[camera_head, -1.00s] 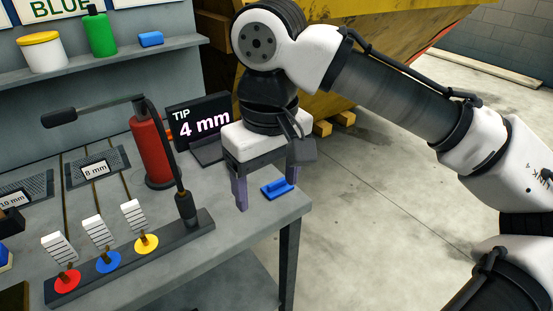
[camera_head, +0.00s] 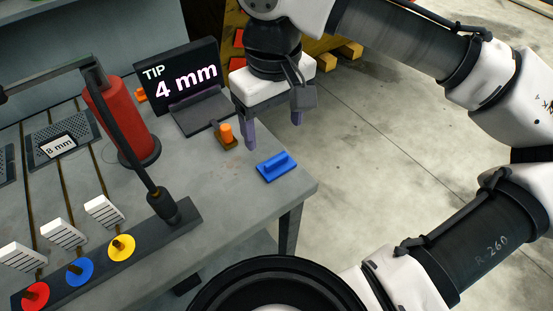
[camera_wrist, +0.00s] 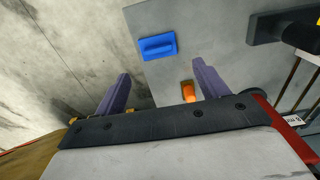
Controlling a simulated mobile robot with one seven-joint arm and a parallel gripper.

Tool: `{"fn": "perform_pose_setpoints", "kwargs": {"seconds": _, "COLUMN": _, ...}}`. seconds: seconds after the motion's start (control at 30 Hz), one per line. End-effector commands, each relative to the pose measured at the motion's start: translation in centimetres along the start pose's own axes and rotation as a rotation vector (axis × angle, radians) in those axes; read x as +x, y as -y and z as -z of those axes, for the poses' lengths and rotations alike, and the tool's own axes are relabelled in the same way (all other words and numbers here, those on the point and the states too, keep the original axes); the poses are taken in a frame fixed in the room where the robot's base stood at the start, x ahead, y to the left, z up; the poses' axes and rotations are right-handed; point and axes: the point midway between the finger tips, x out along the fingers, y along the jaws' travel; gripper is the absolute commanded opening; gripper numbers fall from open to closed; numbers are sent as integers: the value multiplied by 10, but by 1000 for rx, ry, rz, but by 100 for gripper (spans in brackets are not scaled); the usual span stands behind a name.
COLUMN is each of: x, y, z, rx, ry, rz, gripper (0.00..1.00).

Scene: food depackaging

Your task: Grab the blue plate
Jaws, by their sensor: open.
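The blue plate (camera_head: 277,166) is a small flat rectangle with a raised grip bar. It lies on the grey table (camera_head: 215,205) near the right edge. In the wrist view the blue plate (camera_wrist: 158,46) lies beyond the fingertips, toward the upper middle. My gripper (camera_head: 273,147) has its two purple fingers apart and nothing between them. It hangs above the table's back right edge, behind the plate and apart from it. The fingers also show in the wrist view (camera_wrist: 160,68).
A small orange knob on a brown base (camera_head: 226,134) stands close left of my gripper. The "TIP 4 mm" sign (camera_head: 186,82) and a red cylinder (camera_head: 121,120) stand farther left. A dark bar with coloured discs (camera_head: 110,262) lies at front left. Open floor lies right.

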Motion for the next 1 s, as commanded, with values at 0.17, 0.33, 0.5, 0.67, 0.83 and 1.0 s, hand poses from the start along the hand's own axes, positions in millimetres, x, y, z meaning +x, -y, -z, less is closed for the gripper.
{"fn": "perform_pose_setpoints", "kwargs": {"seconds": 0.17, "x": 25, "y": 0, "z": 0, "rx": 0, "ry": 0, "rz": 0, "gripper": 73}}
{"fn": "perform_pose_setpoints", "kwargs": {"seconds": 0.33, "x": 34, "y": 0, "z": 0, "rx": 1, "ry": 0, "rz": 1, "gripper": 73}}
{"fn": "perform_pose_setpoints", "kwargs": {"seconds": 0.5, "x": 56, "y": -3, "z": 0, "rx": 0, "ry": 2, "rz": 0, "gripper": 73}}
{"fn": "perform_pose_setpoints", "kwargs": {"seconds": 0.67, "x": 77, "y": -3, "z": 1, "rx": -1, "ry": 0, "rz": 0, "gripper": 73}}
{"fn": "perform_pose_setpoints", "kwargs": {"seconds": 0.83, "x": 82, "y": -3, "z": 1, "rx": -2, "ry": -1, "rz": 0, "gripper": 73}}
{"fn": "perform_pose_setpoints", "kwargs": {"seconds": 1.0, "x": 82, "y": -3, "z": 1, "rx": -1, "ry": -1, "rz": 0, "gripper": 68}}
